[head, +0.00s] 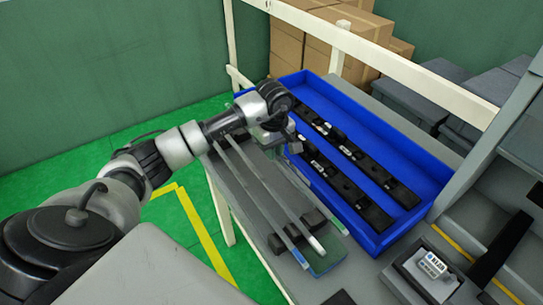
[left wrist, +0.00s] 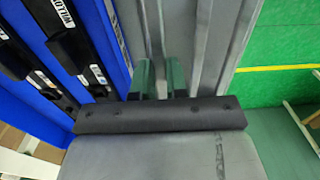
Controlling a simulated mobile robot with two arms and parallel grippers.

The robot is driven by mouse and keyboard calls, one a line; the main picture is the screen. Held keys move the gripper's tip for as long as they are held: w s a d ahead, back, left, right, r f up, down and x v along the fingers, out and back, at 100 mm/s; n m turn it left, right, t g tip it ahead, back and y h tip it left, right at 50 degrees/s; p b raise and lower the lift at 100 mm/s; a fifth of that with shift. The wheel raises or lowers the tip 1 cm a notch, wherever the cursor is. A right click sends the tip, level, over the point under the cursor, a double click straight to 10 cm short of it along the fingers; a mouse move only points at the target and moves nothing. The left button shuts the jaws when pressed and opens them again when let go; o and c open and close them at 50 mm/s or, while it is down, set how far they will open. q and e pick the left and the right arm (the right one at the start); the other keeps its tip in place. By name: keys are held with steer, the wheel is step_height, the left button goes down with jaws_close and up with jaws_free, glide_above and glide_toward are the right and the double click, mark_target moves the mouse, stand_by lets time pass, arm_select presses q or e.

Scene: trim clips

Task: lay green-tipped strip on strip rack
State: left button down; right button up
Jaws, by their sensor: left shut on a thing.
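My left gripper (left wrist: 160,70) points down over the grey work surface beside the blue tray. In the head view my own wrist mostly hides its fingers. In the left wrist view its two greenish fingers are shut on a narrow grey strip (left wrist: 158,40). Two long, thin grey strips show in the head view: one with a white tip (head: 316,243), the other with a bluish-grey near end (head: 299,257). Their far ends pass under my arm. I cannot make out a green tip. Dark rack blocks (head: 277,244) stand by their near ends. My right gripper is not in view.
The blue tray (head: 377,243) to the right holds dark bars with white labels; its raised wall stands close to my gripper. A white rail (head: 385,55) runs behind it, with cardboard boxes beyond. A labelled grey device (head: 430,265) sits at the lower right.

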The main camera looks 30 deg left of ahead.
arm_select(q)
steer(key=shift+s+a+f, duration=0.1)
steer(key=shift+a+f, duration=0.05)
steer(key=shift+a, duration=0.1)
steer(key=shift+f, duration=0.2)
step_height(320, 180, down, 3)
steer(key=shift+f+p, duration=0.15)
steer(key=shift+p, duration=0.65)
steer(key=shift+f, duration=0.15)
steer(key=shift+f+b, duration=0.15)
steer(key=shift+b, duration=0.15)
steer(key=c, duration=1.1)
jaws_free()
steer(key=shift+c, duration=0.2)
